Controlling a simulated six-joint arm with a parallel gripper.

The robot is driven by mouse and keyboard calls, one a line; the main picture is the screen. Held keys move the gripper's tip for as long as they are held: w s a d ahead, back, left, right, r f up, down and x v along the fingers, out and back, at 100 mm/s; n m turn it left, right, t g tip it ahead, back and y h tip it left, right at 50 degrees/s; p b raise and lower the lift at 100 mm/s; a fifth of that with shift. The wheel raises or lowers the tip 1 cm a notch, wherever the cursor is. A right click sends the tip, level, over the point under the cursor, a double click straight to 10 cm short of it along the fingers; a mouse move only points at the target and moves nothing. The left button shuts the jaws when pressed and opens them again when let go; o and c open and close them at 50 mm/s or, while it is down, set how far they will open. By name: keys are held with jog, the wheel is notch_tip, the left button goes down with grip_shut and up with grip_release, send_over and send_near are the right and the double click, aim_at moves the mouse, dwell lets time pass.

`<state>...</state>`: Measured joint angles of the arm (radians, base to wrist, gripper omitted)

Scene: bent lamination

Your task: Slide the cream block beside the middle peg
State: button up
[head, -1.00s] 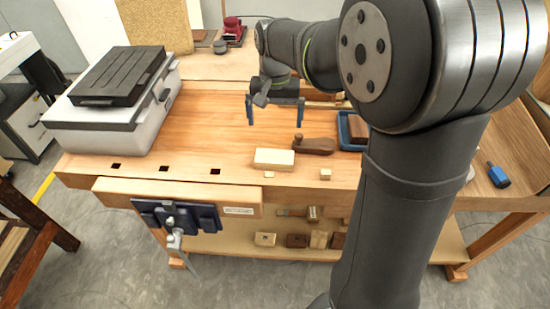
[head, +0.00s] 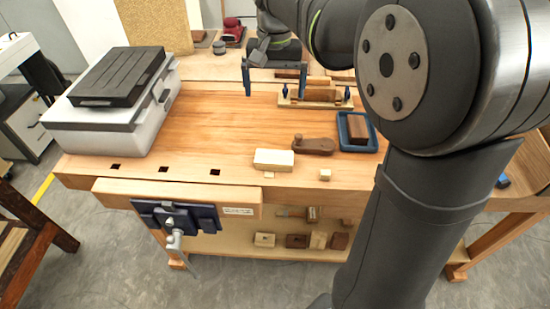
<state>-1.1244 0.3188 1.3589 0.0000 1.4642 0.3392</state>
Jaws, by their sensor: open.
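The cream block (head: 273,159) lies flat near the front edge of the wooden bench in the head view. A small pale piece (head: 269,175) shows just in front of it, and a similar one (head: 325,174) stands to its right. A jig at the back carries a dark blue upright (head: 285,91) and another (head: 347,95). I cannot tell which is the middle peg. My gripper (head: 276,91) is open and empty, its fingers pointing down, above the back of the bench and well behind the cream block.
A brown hand plane (head: 313,146) lies close to the right of the block. A blue tray (head: 373,146) holding a brown block stands farther right. A grey-white case (head: 112,115) fills the bench's left end. The bench between case and block is clear except for square holes.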

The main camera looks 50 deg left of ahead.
jog(key=shift+r, duration=0.35)
